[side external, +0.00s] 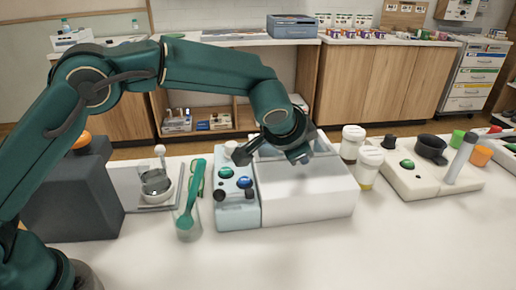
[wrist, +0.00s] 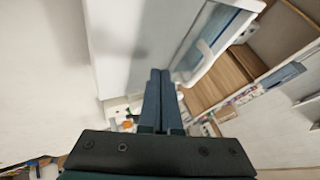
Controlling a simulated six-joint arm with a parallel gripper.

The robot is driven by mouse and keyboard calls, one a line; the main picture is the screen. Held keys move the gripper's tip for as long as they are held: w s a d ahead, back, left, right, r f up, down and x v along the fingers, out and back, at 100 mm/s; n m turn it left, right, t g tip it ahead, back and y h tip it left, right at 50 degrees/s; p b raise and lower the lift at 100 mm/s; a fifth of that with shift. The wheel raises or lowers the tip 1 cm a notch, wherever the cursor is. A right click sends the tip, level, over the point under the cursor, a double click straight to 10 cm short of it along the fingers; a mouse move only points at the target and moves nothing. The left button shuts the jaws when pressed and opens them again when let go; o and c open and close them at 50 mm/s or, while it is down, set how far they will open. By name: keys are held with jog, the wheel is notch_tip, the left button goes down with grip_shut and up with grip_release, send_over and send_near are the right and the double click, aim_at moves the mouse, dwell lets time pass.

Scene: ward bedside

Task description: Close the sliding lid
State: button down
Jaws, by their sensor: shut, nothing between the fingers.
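A white box (side external: 308,198) stands on the white counter in the middle of the side view. Its top is partly open at the back, where a pale inside shows behind my arm. In the wrist view a broad white panel (wrist: 135,45), which looks like the sliding lid, lies left of a bluish opening with a white rim (wrist: 222,50). A small white bar shows at that opening. My gripper (side external: 300,157) is over the top of the box. It also shows in the wrist view (wrist: 160,72), fingers together and empty. I cannot tell whether it touches the lid.
A light blue unit with knobs (side external: 237,205) adjoins the box on the left. A clear cup with a green brush (side external: 187,222) stands further left. White-capped jars (side external: 369,165) stand close on the right, before a cream tray (side external: 405,185). The front counter is clear.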

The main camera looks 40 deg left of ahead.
jog(key=shift+w+a+r, duration=0.2)
jog(key=shift+w+a, duration=1.2)
jog(key=shift+w, duration=0.1)
jog(key=w+a, duration=0.5)
jog(key=a, duration=0.1)
jog(key=shift+w, duration=0.4)
